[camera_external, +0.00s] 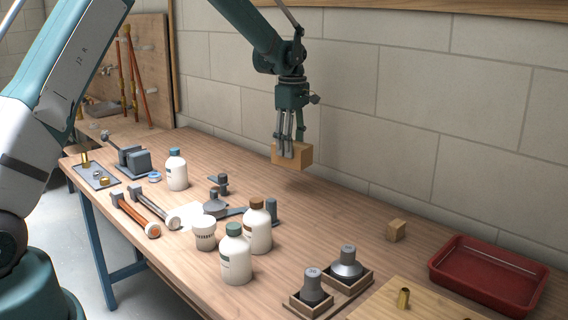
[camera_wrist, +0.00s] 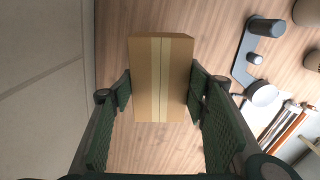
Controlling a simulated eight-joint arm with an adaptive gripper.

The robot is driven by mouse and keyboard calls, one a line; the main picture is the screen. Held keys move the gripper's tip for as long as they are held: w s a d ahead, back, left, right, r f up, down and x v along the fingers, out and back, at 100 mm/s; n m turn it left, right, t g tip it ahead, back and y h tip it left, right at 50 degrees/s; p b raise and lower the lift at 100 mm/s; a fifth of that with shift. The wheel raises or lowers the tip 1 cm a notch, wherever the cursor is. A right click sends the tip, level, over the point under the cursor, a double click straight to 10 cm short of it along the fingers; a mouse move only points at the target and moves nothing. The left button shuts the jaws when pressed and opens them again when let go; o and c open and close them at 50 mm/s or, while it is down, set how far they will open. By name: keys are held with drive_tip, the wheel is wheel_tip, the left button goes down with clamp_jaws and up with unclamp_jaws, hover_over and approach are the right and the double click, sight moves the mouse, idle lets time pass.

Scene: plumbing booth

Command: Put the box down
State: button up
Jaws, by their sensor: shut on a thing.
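A small brown cardboard box (camera_external: 302,154) hangs in the air above the back part of the wooden workbench. My gripper (camera_external: 286,152) points down and is shut on it. In the wrist view the box (camera_wrist: 160,78), with a pale tape strip along its middle, sits between the two green fingers of my gripper (camera_wrist: 160,92). Bare wood (camera_wrist: 125,150) shows around it, apart from the box.
White bottles (camera_external: 236,255) and a white tub (camera_external: 203,233) stand toward the bench's front. Weights in wooden holders (camera_external: 347,265) stand front right. The wall (camera_external: 350,100) runs behind; bench under and right of the box is clear.

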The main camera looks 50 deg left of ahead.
drive_tip(key=d+m, duration=0.2)
drive_tip(key=d, duration=1.4)
drive_tip(key=shift+s+b, duration=0.3)
drive_tip(key=shift+s, duration=0.15)
drive_tip(key=shift+r, duration=0.1)
wheel_tip(320, 180, down, 6)
drive_tip(key=shift+a+f, duration=0.1)
drive_tip(key=shift+f, duration=0.1)
drive_tip(key=shift+f, duration=1.8)
drive_tip(key=shift+f, duration=0.1)
drive_tip(key=o, duration=0.7)
drive_tip(key=shift+f, duration=0.1)
drive_tip(key=shift+c, duration=0.2)
drive_tip(key=o, duration=0.4)
